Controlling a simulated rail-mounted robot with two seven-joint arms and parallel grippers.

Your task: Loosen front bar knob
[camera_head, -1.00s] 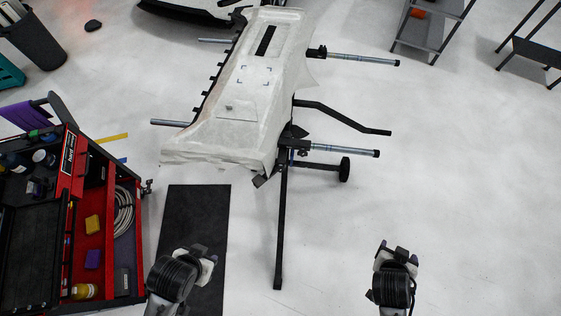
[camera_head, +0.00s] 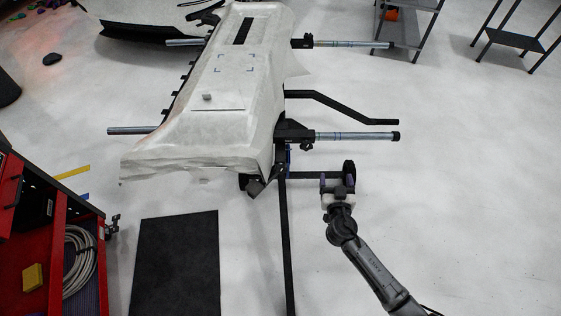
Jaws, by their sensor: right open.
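The front bar (camera_head: 355,136) is a grey metal tube with a black end cap, sticking out to the right from a black clamp at the near end of the stand. A small dark knob (camera_head: 306,146) shows just below the bar beside the clamp; its details are too small to tell. My right gripper (camera_head: 337,184) is open, below and to the right of the knob and apart from it. It overlaps the stand's black wheel (camera_head: 349,168) in the picture; I cannot tell whether they touch. My left gripper is out of view.
A white-covered panel (camera_head: 215,115) lies on the stand. A black curved arm (camera_head: 345,105) and a rear bar (camera_head: 350,44) stick out to the right. A red tool cart (camera_head: 45,255) stands at left, a black mat (camera_head: 176,262) beside it.

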